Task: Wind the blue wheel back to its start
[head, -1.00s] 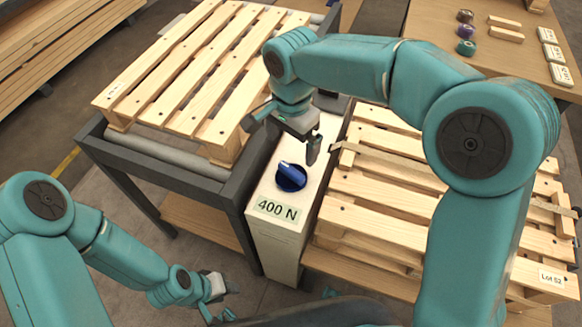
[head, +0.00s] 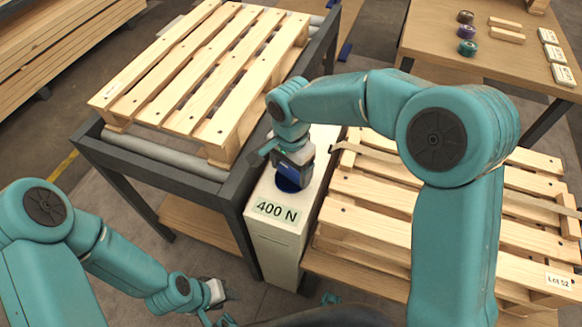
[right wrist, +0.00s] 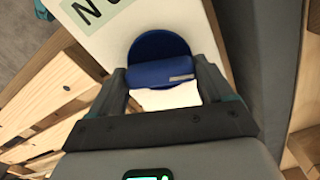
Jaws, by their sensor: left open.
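The blue wheel (head: 287,186) is a round knob on top of the white post marked 400 N (head: 275,232). In the head view my right gripper (head: 291,176) is down over it and hides most of it. In the right wrist view the wheel's raised bar (right wrist: 160,74), with a pale mark at its right end, lies between the two fingers (right wrist: 163,88). Both fingers meet the bar's ends, with no clear gap. My left gripper (head: 219,312) is open and empty, low at the left, away from the post.
A slatted pallet (head: 200,75) lies on the roller frame (head: 170,158) left of the post. Stacked pallets (head: 385,205) marked Lot 52 stand close on the right. A wooden table (head: 490,55) at back right holds small spools, blocks and cards.

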